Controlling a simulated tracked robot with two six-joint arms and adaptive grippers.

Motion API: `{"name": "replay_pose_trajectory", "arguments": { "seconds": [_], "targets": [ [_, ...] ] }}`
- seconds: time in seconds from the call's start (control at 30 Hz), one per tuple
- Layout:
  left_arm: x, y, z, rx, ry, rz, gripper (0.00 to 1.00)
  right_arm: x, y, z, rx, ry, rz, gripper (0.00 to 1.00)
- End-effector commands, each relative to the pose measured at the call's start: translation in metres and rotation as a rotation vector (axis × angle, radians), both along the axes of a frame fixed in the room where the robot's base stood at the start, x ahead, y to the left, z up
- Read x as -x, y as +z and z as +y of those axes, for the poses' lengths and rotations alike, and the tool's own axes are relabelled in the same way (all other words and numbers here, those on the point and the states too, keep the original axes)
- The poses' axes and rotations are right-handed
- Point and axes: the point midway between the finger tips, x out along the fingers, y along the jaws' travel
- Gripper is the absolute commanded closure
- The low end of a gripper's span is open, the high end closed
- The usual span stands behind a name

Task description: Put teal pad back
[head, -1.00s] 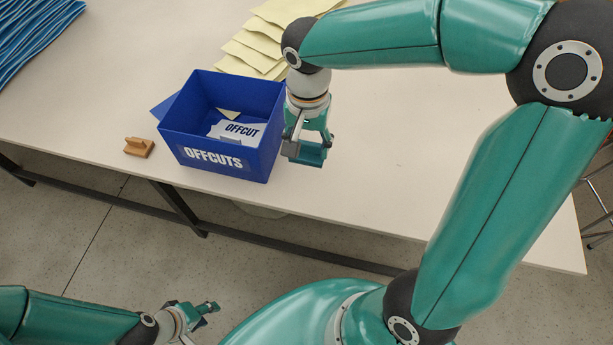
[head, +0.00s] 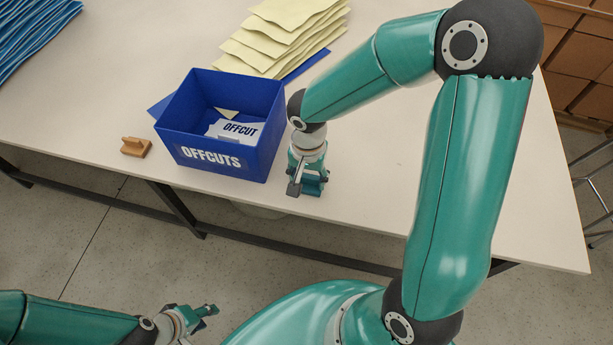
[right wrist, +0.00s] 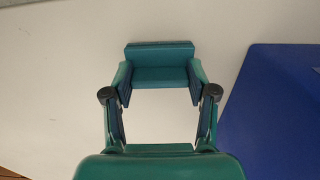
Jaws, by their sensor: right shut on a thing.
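The teal pad (right wrist: 160,67) is a small block with a darker top edge, held between the fingertips of my right gripper (right wrist: 160,82) in the right wrist view. In the head view my right gripper (head: 308,187) points down near the table's front edge, just right of the blue bin, and the pad is hard to tell from the teal fingers. I cannot tell whether the pad touches the table. My left gripper (head: 207,312) is in front of the table at the bottom left, apart from everything; its jaws are too small to read.
A blue bin (head: 190,155) marked OFFCUTS holds scraps and stands close to the right gripper. A small wooden block (head: 136,147) lies left of it. Yellow sheets (head: 285,30) and blue sheets (head: 30,30) lie further back. The table (head: 400,170) right of the gripper is clear.

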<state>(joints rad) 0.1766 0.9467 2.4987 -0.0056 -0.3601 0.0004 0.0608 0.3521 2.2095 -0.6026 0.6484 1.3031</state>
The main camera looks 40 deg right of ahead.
Motion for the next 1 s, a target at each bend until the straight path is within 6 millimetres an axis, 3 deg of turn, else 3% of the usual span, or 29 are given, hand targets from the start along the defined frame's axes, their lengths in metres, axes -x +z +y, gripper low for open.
{"name": "replay_pose_trajectory", "arguments": {
  "seconds": [0.23, 0.27, 0.4, 0.77, 1.0],
  "targets": [
    [0.000, -0.004, 0.000, 0.000, 0.000, 0.000, 0.60, 0.000, -0.003, 0.000, 0.000, -0.001, 0.000, 0.75],
    [0.000, -0.003, 0.000, 0.000, 0.000, 0.000, 0.60, 0.000, -0.001, 0.000, 0.000, -0.001, 0.000, 0.38],
    [0.000, -0.002, 0.000, 0.000, 0.000, 0.000, 0.60, 0.000, -0.001, 0.000, 0.000, -0.001, 0.000, 0.18],
    [0.000, 0.000, 0.000, 0.000, 0.000, 0.000, 0.60, 0.000, 0.001, 0.000, 0.000, -0.001, 0.000, 0.18],
    [0.000, 0.004, 0.000, 0.000, 0.000, 0.000, 0.60, -0.001, 0.029, 0.000, 0.001, -0.002, -0.005, 0.18]
  ]
}}
